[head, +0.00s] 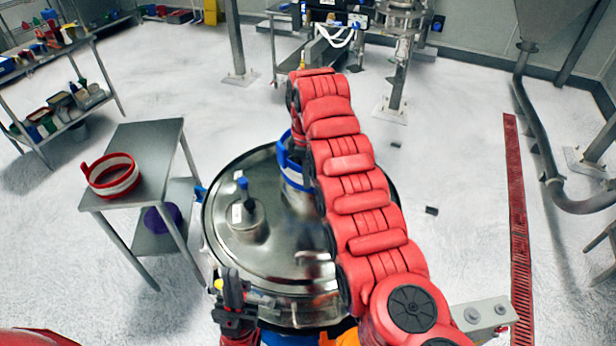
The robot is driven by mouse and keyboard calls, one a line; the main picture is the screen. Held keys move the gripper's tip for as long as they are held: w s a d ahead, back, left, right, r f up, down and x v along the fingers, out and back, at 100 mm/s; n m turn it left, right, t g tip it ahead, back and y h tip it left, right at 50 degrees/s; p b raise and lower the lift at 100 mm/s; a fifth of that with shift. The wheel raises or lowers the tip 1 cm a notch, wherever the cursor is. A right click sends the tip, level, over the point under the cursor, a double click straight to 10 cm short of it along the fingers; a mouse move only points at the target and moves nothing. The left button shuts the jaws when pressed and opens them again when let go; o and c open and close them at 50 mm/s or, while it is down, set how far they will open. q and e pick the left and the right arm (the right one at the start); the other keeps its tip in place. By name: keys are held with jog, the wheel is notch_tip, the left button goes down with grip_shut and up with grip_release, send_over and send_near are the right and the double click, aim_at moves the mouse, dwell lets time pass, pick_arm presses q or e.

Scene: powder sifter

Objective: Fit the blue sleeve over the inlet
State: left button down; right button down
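The blue sleeve (291,172), a pale band with blue rims, is at the far right of the round steel sifter lid (272,262), partly behind my red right arm. The inlet under or beside it is hidden by the sleeve and the arm, so I cannot tell whether the sleeve is around it. My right arm reaches over the lid and bends down near the sleeve; its fingertips are hidden. My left gripper (240,294) is low at the lid's near edge, apart from the sleeve; its finger gap is unclear.
A small capped port (246,219) with a blue handle stands on the lid's left part. A steel side table (150,145) at left holds a red-and-white sleeve (113,177). A shelf rack (62,122) stands further left. Open floor lies behind the sifter.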

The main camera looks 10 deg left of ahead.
jog(key=shift+a+f, duration=0.1)
jog(key=shift+f, duration=0.1)
jog(key=c, duration=1)
grip_release()
jog(key=shift+c, duration=0.2)
jog(key=shift+r, duration=0.1)
